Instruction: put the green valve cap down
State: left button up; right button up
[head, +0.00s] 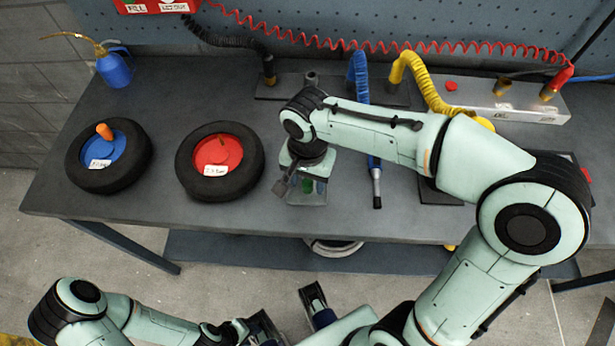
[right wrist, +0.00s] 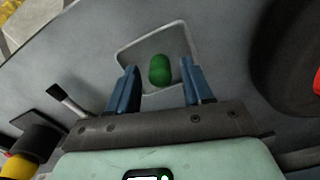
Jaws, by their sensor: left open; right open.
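The green valve cap (right wrist: 160,70) shows in the right wrist view over a light grey square pad (right wrist: 135,54), between my finger tips and touching neither. In the head view the cap (head: 309,187) is partly hidden by my right gripper (head: 306,180), which points down at the table there. My right gripper (right wrist: 159,82) is open, its two blue fingers on either side of the cap. The cap appears to rest on the pad. My left gripper (head: 290,314) is open and empty, low in front of the table.
A tyre with a blue hub (head: 104,160) and an orange piece, and a tyre with a red hub (head: 217,168), lie left of the pad. A blue oil can (head: 115,68) stands back left. Blue (head: 358,75) and yellow (head: 420,75) hoses stand behind my right arm.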

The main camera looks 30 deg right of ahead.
aim_at(307, 182)
jog(key=shift+r, duration=0.3)
notch_tip(307, 182, up, 12)
jog(key=p, duration=0.2)
jog(key=shift+p, duration=0.3)
jog(key=shift+f, duration=0.15)
